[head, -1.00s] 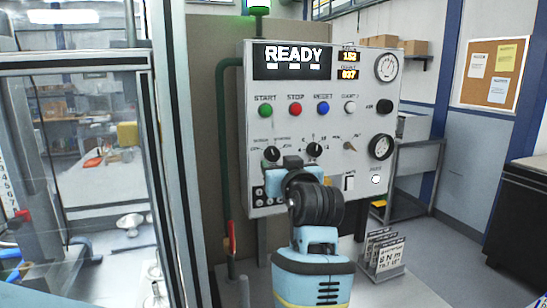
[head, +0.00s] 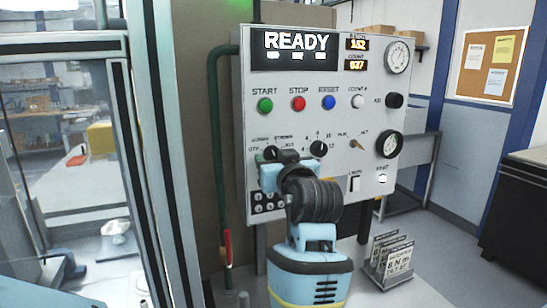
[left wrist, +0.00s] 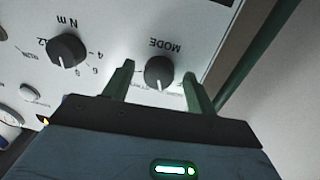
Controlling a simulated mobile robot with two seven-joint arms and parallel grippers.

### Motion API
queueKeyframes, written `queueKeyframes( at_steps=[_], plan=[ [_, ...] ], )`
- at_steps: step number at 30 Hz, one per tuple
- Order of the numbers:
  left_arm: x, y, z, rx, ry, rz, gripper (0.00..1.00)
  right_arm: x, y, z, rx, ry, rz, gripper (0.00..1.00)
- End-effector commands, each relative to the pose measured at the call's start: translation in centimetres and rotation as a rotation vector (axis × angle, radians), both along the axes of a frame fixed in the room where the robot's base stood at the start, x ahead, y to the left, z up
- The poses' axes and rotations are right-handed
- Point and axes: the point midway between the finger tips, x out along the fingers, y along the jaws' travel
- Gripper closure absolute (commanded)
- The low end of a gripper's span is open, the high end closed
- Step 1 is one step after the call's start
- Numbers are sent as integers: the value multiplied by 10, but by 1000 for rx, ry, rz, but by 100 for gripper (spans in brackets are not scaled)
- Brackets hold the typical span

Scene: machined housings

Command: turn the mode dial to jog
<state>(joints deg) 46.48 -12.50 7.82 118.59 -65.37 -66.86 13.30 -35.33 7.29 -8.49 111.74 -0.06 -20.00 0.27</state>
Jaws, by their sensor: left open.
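The mode dial is a black round knob with a pale mark on the white control panel (head: 230,120). In the left wrist view the dial (left wrist: 159,72) sits between the two green fingers of my left gripper (left wrist: 158,76), which is open, with a gap on each side. That view shows the panel upside down, with the word MODE above the knob and the pale mark on the knob's lower side. In the head view my left gripper (head: 271,160) is in front of the dial and partly hides it. The small position labels are too blurred to read surely. My right gripper is not in view.
A second black knob marked N m (left wrist: 67,51) is beside the mode dial. The panel also bears START, STOP and RESET buttons (head: 328,102), a READY display (head: 292,48) and gauges. A green pipe (head: 218,150) runs along its left edge. A card stand (head: 388,258) is at lower right.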

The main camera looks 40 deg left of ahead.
Motion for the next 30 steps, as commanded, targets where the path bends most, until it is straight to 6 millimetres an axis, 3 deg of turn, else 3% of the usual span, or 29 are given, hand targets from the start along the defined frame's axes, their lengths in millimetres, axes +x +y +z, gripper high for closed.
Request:
queueKeyframes(
  at_steps=[12, 22, 30],
  plan=[
    [-1, -1, 0, 0, 0, 1, 43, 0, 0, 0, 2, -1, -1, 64],
    [-1, -1, 0, 0, 0, 1, 86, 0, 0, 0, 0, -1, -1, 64],
    [-1, -1, 0, 12, 21, 1, 88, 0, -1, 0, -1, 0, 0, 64]
  ],
)
